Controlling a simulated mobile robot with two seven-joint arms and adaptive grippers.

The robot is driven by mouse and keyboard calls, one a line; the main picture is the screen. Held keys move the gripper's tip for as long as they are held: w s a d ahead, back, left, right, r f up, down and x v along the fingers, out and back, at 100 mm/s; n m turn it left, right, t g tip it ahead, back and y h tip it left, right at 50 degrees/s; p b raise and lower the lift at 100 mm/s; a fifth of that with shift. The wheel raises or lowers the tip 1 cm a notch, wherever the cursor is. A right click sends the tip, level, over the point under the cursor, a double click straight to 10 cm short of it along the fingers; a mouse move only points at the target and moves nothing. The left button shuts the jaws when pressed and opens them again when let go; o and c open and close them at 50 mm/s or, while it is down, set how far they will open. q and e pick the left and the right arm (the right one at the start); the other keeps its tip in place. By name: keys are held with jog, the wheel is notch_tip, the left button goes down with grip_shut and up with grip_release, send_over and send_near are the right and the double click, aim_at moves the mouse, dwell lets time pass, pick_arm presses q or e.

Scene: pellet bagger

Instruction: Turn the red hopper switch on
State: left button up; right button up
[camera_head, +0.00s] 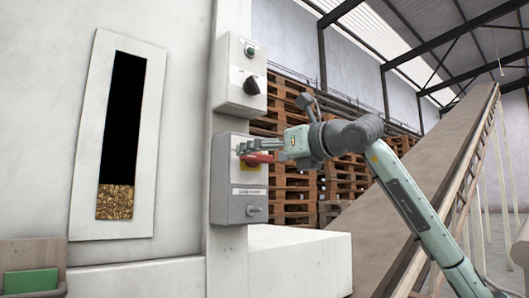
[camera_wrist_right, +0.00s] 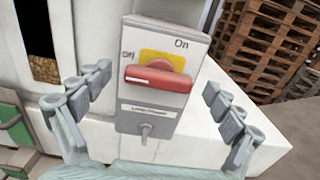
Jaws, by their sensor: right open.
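The red hopper switch (camera_wrist_right: 157,79) is a red bar handle on a yellow plate (camera_wrist_right: 162,58) on a grey box (camera_wrist_right: 148,122). The handle lies about level, with a white mark at its left end, on the side of the "Off" label. The "On" label is above it to the right. In the head view the red handle (camera_head: 257,158) is partly hidden by my right gripper (camera_head: 246,148). That gripper is open, with its fingers to the left and right of the handle in the wrist view. My left gripper is not in view.
Above is another grey box (camera_head: 240,75) with a black knob (camera_head: 251,86) and a green button (camera_head: 249,51). A small lever (camera_head: 254,210) sticks out below the red handle. A white block (camera_head: 300,258) stands below. Wooden pallets (camera_head: 290,105) and a sloping conveyor (camera_head: 430,180) are behind.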

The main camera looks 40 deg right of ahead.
jog(key=shift+c, duration=0.5)
jog(key=c, duration=1.1)
jog(key=shift+o, duration=0.2)
